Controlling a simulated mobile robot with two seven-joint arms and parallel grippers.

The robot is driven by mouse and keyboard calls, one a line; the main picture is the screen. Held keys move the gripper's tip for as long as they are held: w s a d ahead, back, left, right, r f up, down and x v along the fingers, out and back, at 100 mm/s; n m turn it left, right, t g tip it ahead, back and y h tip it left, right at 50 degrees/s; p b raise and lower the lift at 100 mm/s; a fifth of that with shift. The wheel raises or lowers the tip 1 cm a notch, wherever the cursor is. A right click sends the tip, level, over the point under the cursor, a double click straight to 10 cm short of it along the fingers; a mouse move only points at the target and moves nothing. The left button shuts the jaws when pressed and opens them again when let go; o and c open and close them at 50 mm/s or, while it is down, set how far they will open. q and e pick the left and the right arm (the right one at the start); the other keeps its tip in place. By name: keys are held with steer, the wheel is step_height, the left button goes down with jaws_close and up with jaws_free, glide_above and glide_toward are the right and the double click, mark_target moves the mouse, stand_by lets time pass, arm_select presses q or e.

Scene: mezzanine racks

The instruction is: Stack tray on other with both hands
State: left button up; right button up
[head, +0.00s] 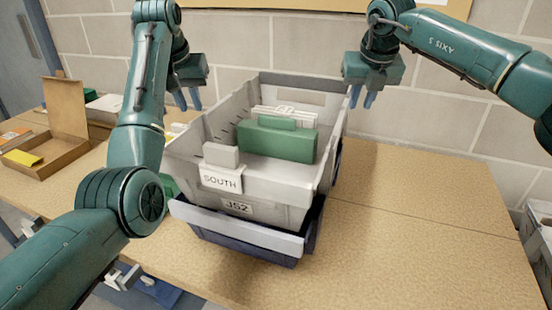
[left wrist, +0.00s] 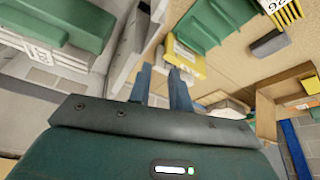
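A grey tray (head: 270,195) labelled "SOUTH" and "JS2" sits on top of a dark blue tray (head: 255,250) on the wooden table. The grey tray holds a green box (head: 277,142) and white items. My left gripper (head: 190,98) is beside the grey tray's left wall, fingers pointing down. In the left wrist view its two blue fingers (left wrist: 160,88) are a little apart with nothing seen between them, near the grey tray's wall (left wrist: 125,50). My right gripper (head: 362,97) is near the tray's far right corner, its fingers a little apart and empty. Whether the trays' rims seat fully is unclear.
An open cardboard box (head: 62,130) with a yellow item lies at the left of the table. Yellow and green things stand left of the trays, partly hidden by my arm. The table (head: 420,210) is clear on the right. A brick wall stands behind.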

arm_select(q)
steer(key=v, duration=0.7)
steer(key=shift+r, duration=0.25)
arm_select(e)
steer(key=v, duration=1.2)
arm_select(q)
steer(key=shift+s, duration=0.1)
arm_select(e)
steer(key=shift+r, duration=0.1)
